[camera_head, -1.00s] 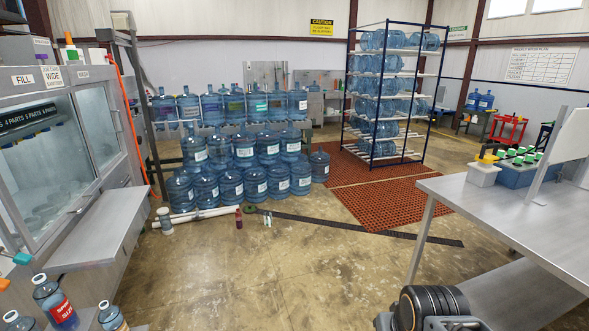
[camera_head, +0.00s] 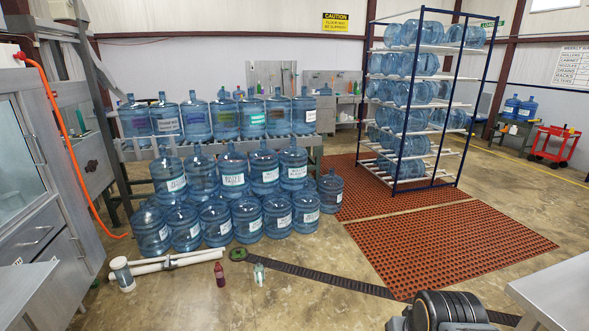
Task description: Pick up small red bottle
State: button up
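The small red bottle (camera_head: 219,274) stands upright on the concrete floor, left of the picture's middle, in front of the stacked water jugs. A small clear bottle (camera_head: 258,274) stands just to its right. Part of my arm shows at the bottom right, far from the red bottle. My gripper's fingertips cannot be made out, so whether it is open or shut does not show.
Several blue water jugs (camera_head: 247,217) stand behind the bottle. A dark drain strip (camera_head: 320,277) runs rightward. Red mats (camera_head: 450,245) lie right. A metal table (camera_head: 560,292) is at the right edge. The floor in front is open.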

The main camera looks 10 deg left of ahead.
aim_at(218, 271)
jog(key=u, duration=0.3)
jog(key=i, duration=2.2)
jog(key=u, duration=1.75)
jog(key=i, duration=1.5)
jog(key=u, duration=0.85)
jog(key=i, duration=0.25)
jog(key=u, duration=0.2)
